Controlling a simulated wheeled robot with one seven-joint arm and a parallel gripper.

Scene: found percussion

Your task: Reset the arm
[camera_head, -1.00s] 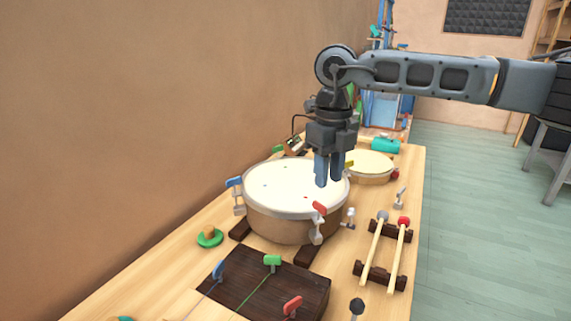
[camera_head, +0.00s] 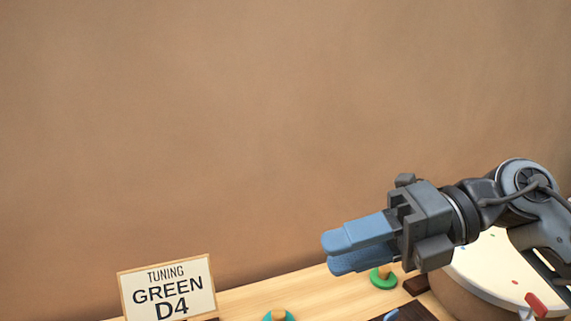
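My gripper (camera_head: 326,254) lies roughly level in the lower right of the view, with its blue fingers pointing left. It is in front of the tan wall and above the wooden bench. No object shows at its fingertips. The two fingers appear close together, one partly over the other, so any gap between them is not clear. My arm comes in from the right edge, bent at a round joint.
A sign (camera_head: 170,290) reading "TUNING GREEN D4" stands at the lower left. A drum (camera_head: 490,262) is partly hidden behind my arm. Green discs with tan knobs (camera_head: 384,281) sit on the bench (camera_head: 300,289). The plain wall (camera_head: 200,120) fills the upper view.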

